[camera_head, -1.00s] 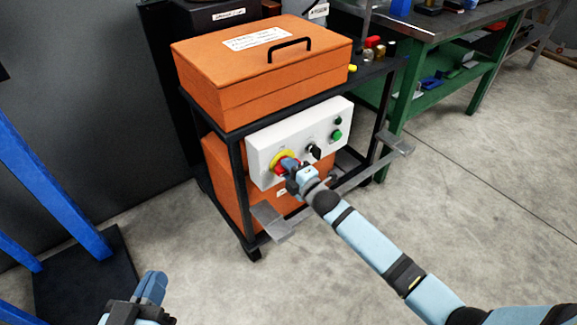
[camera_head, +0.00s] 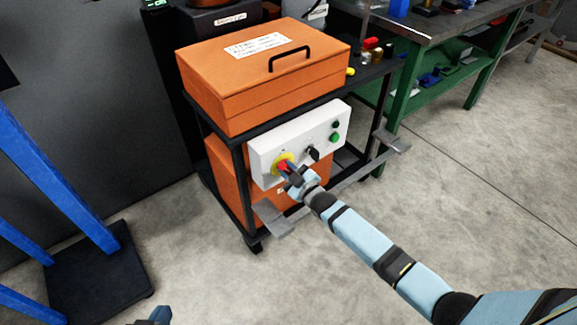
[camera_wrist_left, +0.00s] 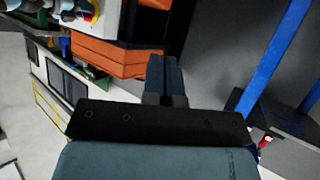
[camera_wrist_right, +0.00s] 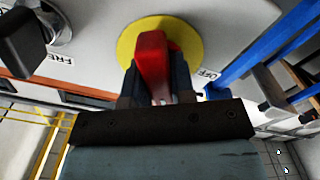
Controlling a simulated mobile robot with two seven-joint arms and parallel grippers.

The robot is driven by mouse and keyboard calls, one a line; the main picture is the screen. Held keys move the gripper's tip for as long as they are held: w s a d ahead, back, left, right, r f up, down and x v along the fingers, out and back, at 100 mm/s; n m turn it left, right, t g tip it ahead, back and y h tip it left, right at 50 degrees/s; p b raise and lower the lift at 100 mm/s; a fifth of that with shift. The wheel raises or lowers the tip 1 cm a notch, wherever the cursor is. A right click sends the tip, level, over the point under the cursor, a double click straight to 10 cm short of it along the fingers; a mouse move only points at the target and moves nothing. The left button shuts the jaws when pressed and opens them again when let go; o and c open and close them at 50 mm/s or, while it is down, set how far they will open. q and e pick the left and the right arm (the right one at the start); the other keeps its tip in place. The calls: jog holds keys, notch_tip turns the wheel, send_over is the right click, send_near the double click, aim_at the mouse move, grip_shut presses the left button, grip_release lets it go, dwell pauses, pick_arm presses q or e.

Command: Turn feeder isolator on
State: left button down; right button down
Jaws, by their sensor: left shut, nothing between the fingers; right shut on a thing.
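The feeder isolator is a red rotary handle on a yellow round plate (camera_head: 281,160), at the left end of the white control panel (camera_head: 262,148). The red handle (camera_wrist_right: 152,62) shows close up in the right wrist view, with an "OFF" mark right of its plate. My right gripper (camera_head: 290,171) is shut on the handle, its fingers either side of it in the right wrist view (camera_wrist_right: 155,80). The handle's exact angle is partly hidden by the fingers. My left gripper (camera_wrist_left: 162,80) is shut and empty; only its tip (camera_head: 160,315) shows at the bottom of the head view.
A black selector knob (camera_head: 312,153) and a green button (camera_head: 334,139) sit on the same panel. The panel is on a black frame cart with an orange lidded box (camera_head: 230,80) on top. Blue posts (camera_head: 60,180) stand at left. The floor in front is clear.

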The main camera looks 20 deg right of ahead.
jog(key=m+p, duration=0.1)
jog(key=m, duration=0.3)
jog(key=shift+m, duration=0.4)
pick_arm(q)
jog(key=shift+s+a, duration=0.1)
jog(key=shift+a, duration=0.1)
pick_arm(e)
jog(key=shift+m, duration=0.8)
pick_arm(q)
jog(key=shift+p, duration=0.3)
jog(key=shift+r, duration=0.1)
pick_arm(e)
jog(key=c, duration=1)
grip_release()
pick_arm(q)
jog(key=shift+r, duration=0.1)
pick_arm(e)
jog(key=shift+o, duration=0.2)
jog(key=shift+s, duration=0.1)
pick_arm(q)
jog(key=shift+s+a+g+p, duration=0.2)
jog(key=shift+g+p, duration=0.2)
jog(key=shift+p, duration=0.75)
pick_arm(e)
jog(key=v, duration=1.3)
jog(key=shift+s, duration=0.35)
